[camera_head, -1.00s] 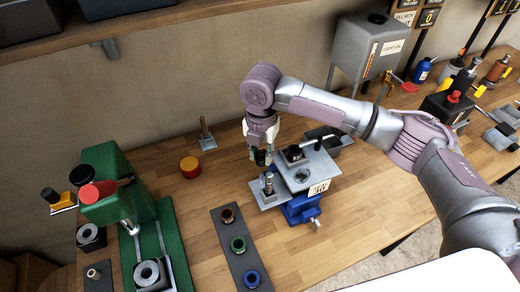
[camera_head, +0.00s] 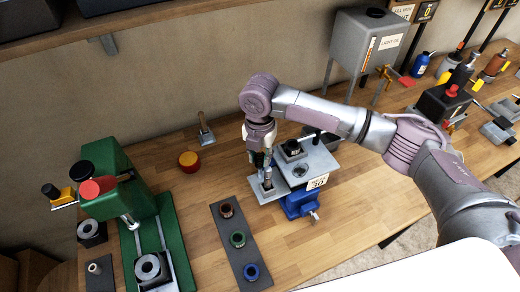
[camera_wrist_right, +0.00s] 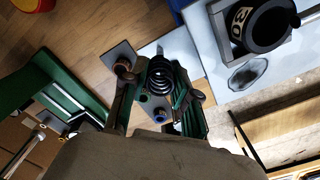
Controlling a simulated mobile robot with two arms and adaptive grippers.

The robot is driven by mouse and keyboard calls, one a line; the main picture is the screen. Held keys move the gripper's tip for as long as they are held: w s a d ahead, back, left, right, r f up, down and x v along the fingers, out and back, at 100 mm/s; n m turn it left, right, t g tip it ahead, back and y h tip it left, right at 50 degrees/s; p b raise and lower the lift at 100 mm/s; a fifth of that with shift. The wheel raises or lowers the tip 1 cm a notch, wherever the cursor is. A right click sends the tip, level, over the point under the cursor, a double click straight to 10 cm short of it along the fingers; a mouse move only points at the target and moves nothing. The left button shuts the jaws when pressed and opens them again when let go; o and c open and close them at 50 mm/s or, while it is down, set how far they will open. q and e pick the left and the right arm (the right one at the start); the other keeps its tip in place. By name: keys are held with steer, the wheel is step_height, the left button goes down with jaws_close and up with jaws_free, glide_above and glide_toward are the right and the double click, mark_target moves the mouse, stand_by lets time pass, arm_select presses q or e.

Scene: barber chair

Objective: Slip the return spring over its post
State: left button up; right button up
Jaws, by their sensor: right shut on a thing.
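The return spring is a dark coil (camera_wrist_right: 160,72) between the fingers of my right gripper in the right wrist view. My right gripper (camera_head: 266,168) is shut on it and points down over the small grey plate (camera_head: 272,195) at the left of the blue-based fixture. A short upright post (camera_head: 267,183) stands on that plate, directly below the fingertips. The gripper hides most of the spring in the head view. I cannot tell whether the spring is around the post or just above it. My left gripper is not in view.
The fixture's larger plate (camera_head: 318,170) carries a dark socket just right of the gripper. A grey strip (camera_head: 228,222) with brown, green and blue rings lies in front. A green press (camera_head: 118,190) stands at the left, and a red-yellow round piece (camera_head: 189,161) behind.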

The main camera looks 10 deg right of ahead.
mark_target(260, 169)
steer(key=shift+f, duration=2.35)
steer(key=shift+f+b, duration=0.45)
steer(key=shift+f, duration=0.2)
steer(key=o, duration=0.9)
steer(key=shift+o, duration=0.6)
step_height(260, 169, up, 3)
steer(key=p, duration=0.3)
steer(key=shift+r+b, duration=0.25)
steer(key=shift+b, duration=0.05)
steer(key=shift+r, duration=2.85)
